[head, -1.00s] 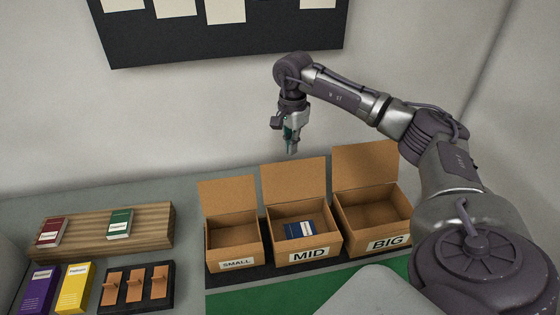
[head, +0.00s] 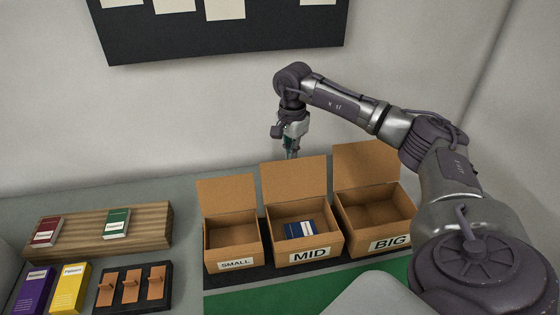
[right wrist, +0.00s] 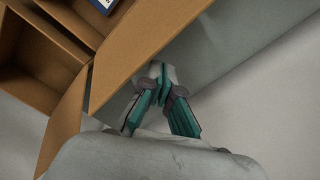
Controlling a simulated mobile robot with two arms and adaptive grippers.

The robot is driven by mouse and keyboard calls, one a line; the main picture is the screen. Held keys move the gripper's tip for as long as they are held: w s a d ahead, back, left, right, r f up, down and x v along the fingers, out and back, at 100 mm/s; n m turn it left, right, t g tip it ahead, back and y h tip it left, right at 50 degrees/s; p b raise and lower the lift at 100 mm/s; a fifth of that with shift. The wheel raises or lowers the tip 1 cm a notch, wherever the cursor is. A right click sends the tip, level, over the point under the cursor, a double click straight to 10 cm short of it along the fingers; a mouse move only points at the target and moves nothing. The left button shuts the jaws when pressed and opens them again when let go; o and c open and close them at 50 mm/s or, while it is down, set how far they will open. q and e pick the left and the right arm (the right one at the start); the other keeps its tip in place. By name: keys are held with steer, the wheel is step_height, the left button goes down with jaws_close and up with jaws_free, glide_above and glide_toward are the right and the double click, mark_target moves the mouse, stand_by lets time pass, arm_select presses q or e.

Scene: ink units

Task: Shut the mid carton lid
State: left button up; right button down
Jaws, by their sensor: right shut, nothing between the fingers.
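The mid carton (head: 272,240) is open, with its MID label facing front and a blue box (head: 300,229) inside. Its lid (head: 294,186) stands up at the back edge, leaning slightly backward. My right gripper (head: 291,153) is behind the lid, near its top edge, pointing down. The lid hides the lowest part of the fingers in the head view. In the right wrist view the gripper (right wrist: 161,73) is shut and empty, close beside the outer face of the lid (right wrist: 150,42). I cannot tell whether they touch. My left gripper is not in view.
The small carton (head: 215,240) and the big carton (head: 372,222) stand open on either side, lids upright. A wooden riser (head: 85,232) with two boxes, purple and yellow boxes and a black rack (head: 138,292) are at the left. The wall is behind.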

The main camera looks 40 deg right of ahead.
mark_target(298, 171)
steer(key=shift+s+a, duration=0.55)
steer(key=shift+s, duration=0.5)
steer(key=shift+s+a, duration=0.6)
steer(key=shift+s, duration=0.4)
steer(key=shift+s+a, duration=0.55)
steer(key=shift+s, duration=0.5)
steer(key=shift+w+d, duration=0.25)
steer(key=shift+w, duration=0.3)
step_height(298, 171, up, 7)
steer(key=p, duration=0.4)
